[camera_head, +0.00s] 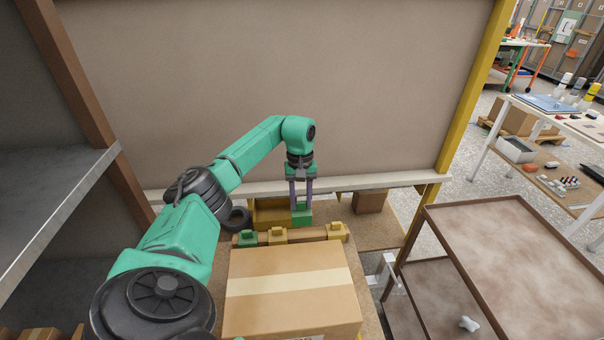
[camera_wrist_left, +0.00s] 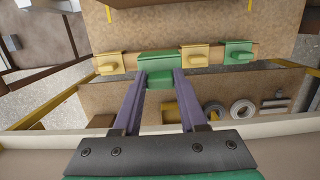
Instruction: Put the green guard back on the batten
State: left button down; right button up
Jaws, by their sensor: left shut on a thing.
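My left gripper (camera_head: 301,202) points down with its purple fingers shut on a green guard (camera_head: 302,213). In the left wrist view the held guard (camera_wrist_left: 159,65) sits between the fingertips (camera_wrist_left: 160,82). The brown batten (camera_head: 307,234) lies behind the large carton, with a green guard (camera_head: 248,238) and a yellow guard (camera_head: 278,236) at its left and another yellow guard (camera_head: 336,230) at its right. The held guard appears over the bare stretch between the two yellow guards, toward the batten's far side in the head view. I cannot tell whether it touches the batten.
A large taped carton (camera_head: 290,290) fills the near side of the batten. A pale rail (camera_head: 370,181) and a wide panel (camera_head: 280,80) stand behind the gripper. A brown cart (camera_head: 510,265) stands right.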

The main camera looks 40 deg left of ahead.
aim_at(301, 210)
pick_arm(q)
jog(key=shift+f, duration=0.7)
jog(key=shift+s+d+b, duration=0.3)
jog(key=shift+s, duration=0.05)
jog(key=shift+f, duration=0.25)
jog(key=shift+f+b, duration=0.35)
jog(key=shift+b, duration=0.05)
jog(key=shift+w+a+f+b, duration=0.1)
jog(key=shift+f+b, duration=0.25)
jog(key=shift+f, duration=0.2)
jog(key=shift+w+a+f+b, duration=0.1)
jog(key=shift+f+b, duration=0.2)
jog(key=shift+f, duration=0.25)
jog(key=shift+s+d+f+b, duration=0.1)
jog(key=shift+f+b, duration=0.55)
jog(key=shift+f, duration=0.15)
jog(key=shift+f+b, duration=0.4)
jog(key=shift+f, duration=0.3)
jog(key=shift+f+b, duration=1)
jog(key=shift+f, duration=0.55)
jog(key=shift+w+a+b, duration=0.3)
jog(key=shift+a+b, duration=0.05)
jog(key=shift+b, duration=0.2)
pick_arm(e)
notch_tip(301, 210, down, 8)
jog(key=s+d, duration=0.1)
jog(key=shift+f, duration=0.2)
